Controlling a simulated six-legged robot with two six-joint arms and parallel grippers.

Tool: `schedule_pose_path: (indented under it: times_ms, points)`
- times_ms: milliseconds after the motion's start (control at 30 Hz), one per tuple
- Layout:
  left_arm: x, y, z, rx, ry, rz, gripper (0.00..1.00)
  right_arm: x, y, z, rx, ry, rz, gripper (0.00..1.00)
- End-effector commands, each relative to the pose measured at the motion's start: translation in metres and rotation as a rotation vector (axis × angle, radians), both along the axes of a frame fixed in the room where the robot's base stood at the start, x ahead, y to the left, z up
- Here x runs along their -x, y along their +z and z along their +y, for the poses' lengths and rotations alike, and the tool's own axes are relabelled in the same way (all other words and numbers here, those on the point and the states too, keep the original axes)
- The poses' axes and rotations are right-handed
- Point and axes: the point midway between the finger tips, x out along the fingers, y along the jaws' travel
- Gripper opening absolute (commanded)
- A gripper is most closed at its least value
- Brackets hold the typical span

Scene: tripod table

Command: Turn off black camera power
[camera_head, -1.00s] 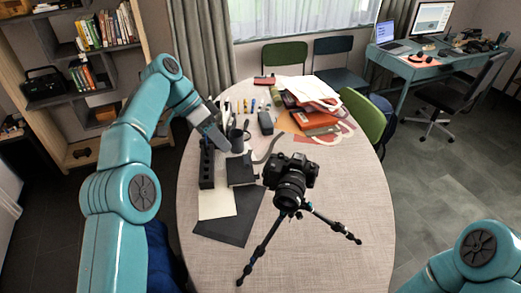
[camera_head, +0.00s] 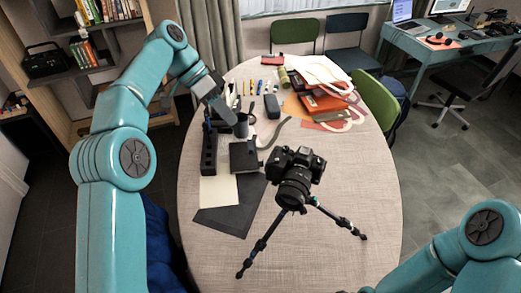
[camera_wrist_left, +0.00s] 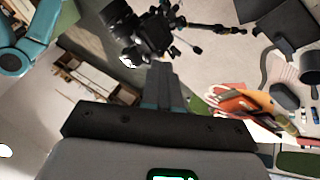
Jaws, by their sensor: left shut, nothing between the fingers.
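The black camera (camera_head: 296,166) stands upright on a small tripod (camera_head: 262,246) on the table, its lens facing the near side. It also shows at the top of the left wrist view (camera_wrist_left: 152,32). My left gripper (camera_head: 233,120) is shut and empty, above the table near a dark mug, to the left of and beyond the camera. In the left wrist view its fingers (camera_wrist_left: 162,72) point up toward the camera, apart from it. The power switch is too small to make out. My right arm enters at the lower right; its gripper is out of view.
A black rack (camera_head: 209,152), a dark box (camera_head: 244,157) and the mug (camera_head: 241,128) stand left of the camera. Orange and white bags (camera_head: 322,98) lie at the back. The oval table (camera_head: 350,200) is clear right of the tripod.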

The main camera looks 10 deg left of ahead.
Motion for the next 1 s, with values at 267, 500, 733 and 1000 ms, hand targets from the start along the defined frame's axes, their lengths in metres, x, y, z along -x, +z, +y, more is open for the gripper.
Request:
schedule_pose_path:
  times_ms: [267,500,733,1000]
  points:
    - [0.001,-0.030,-0.021,0.001,-0.003,0.007,0.00,0.000,-0.017,0.000,0.000,0.001,0.000,0.00]
    - [0.002,-0.070,-0.053,0.001,-0.003,0.009,0.00,0.000,-0.018,0.000,0.000,0.000,0.000,0.00]
    - [0.017,-0.079,-0.076,0.000,-0.002,0.003,0.00,0.000,-0.013,0.000,0.000,0.001,0.000,0.00]
    - [0.029,-0.081,-0.088,0.000,-0.001,0.004,0.00,0.000,-0.009,0.000,0.000,0.000,0.000,0.00]
